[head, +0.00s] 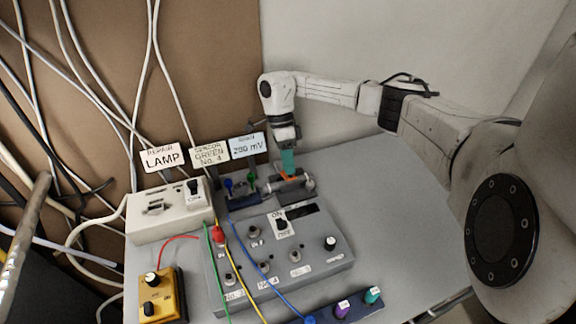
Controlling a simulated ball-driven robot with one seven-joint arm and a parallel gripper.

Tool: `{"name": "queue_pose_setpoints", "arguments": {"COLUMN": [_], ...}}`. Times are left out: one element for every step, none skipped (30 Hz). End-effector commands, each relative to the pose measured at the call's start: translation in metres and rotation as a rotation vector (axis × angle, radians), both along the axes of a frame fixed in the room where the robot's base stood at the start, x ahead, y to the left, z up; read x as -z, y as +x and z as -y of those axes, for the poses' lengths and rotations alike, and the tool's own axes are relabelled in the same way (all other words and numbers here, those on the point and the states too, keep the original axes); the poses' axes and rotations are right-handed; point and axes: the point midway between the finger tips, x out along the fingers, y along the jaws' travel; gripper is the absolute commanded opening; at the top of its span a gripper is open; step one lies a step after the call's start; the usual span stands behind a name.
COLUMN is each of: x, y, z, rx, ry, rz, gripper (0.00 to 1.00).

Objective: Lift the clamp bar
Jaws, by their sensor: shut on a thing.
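The clamp bar (303,184) is a small grey bar at the back of the bench, behind the grey control panel. My gripper (289,177) reaches down onto it from above, with teal fingers and a bit of orange at their lower end. It is shut on the bar. The fingers cover part of the bar, and whether the bar is raised off its seat is too small to tell.
A dark blue holder with blue and green plugs (240,189) stands just left of my gripper. The grey panel (325,252) with knobs and leads lies in front. A beige lamp box (150,222) and a yellow box (160,292) stand left. The bench (390,200) is clear at right.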

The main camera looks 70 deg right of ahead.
Motion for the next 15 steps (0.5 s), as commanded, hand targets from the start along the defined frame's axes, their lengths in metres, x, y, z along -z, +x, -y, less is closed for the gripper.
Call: {"name": "queue_pose_setpoints", "arguments": {"x": [0.0009, 0.0008, 0.0008, 0.0007, 0.0007, 0.0006, 0.0005, 0.0004, 0.0003, 0.0002, 0.0002, 0.0000, -0.0001, -0.0001, -0.0002], "y": [-0.0007, -0.0007, -0.0006, -0.0006, -0.0005, -0.0004, -0.0004, -0.0004, -0.0003, -0.0002, -0.0001, 0.0000, 0.0000, 0.0000, 0.0001], "z": [0.0002, 0.0003, 0.0002, 0.0003, 0.0002, 0.0003, 0.0003, 0.0002, 0.0003, 0.0003, 0.0002, 0.0001, 0.0002, 0.0002, 0.0001], "rx": [0.001, 0.001, 0.001, 0.001, 0.001, 0.002, 0.002, 0.002, 0.001, 0.001, 0.001, 0.001, 0.001, 0.001, 0.001], "ry": [-0.001, -0.001, -0.002, -0.002, -0.002, -0.002, -0.002, -0.002, -0.002, -0.002, -0.002, -0.001, -0.001, -0.001, -0.001], "rz": [-0.001, -0.001, -0.001, -0.001, -0.001, 0.000, 0.000, 0.000, 0.001, 0.001, 0.001, 0.002, 0.002, 0.002, 0.002], "gripper": [0.00, 0.00, 0.00, 0.00, 0.00, 0.27, 0.29, 0.32, 0.36, 0.39, 0.42, 0.46, 0.48, 0.51, 0.51]}}
